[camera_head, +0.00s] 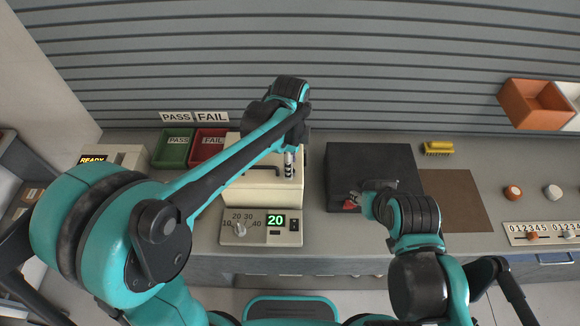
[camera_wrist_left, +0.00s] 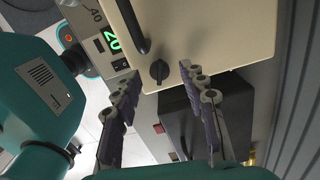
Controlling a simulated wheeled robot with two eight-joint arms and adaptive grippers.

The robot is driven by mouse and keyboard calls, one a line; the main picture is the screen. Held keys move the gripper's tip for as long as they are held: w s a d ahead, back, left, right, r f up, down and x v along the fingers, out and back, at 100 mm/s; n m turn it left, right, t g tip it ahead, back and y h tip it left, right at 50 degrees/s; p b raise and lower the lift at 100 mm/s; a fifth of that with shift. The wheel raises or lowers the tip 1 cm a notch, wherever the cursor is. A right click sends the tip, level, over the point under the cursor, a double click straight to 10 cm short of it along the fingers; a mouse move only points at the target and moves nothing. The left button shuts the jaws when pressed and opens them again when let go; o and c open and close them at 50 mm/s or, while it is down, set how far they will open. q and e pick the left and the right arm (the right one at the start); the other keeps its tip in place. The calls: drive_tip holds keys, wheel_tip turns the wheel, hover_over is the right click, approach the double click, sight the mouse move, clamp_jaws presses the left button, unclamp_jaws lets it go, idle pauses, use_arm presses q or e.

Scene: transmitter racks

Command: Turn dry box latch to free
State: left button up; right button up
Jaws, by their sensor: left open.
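The cream box (camera_head: 262,187), which looks like the dry box, stands at the middle of the bench. It also shows in the left wrist view (camera_wrist_left: 205,22), with a black bar handle (camera_wrist_left: 132,25) on its face. A dark knob (camera_wrist_left: 159,71), apparently the latch, sits near the face's edge. My left gripper (camera_head: 289,163) is above the box, pointing down. In the left wrist view its open fingers (camera_wrist_left: 158,76) appear on either side of the knob; contact cannot be told. My right gripper (camera_head: 362,202) is over the black box's front edge, its fingers too small to read.
A control unit (camera_head: 261,229) with a dial and green 20 display stands in front of the cream box. The black box (camera_head: 362,160) is to its right. Green (camera_head: 172,150) and red (camera_head: 207,147) trays lie left. A yellow brush (camera_head: 438,148) and brown mat (camera_head: 455,195) lie right.

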use_arm(q)
drive_tip(key=shift+f, duration=0.65)
clamp_jaws()
drive_tip(key=shift+n, duration=2.3)
unclamp_jaws()
drive_tip(key=shift+r, duration=0.1)
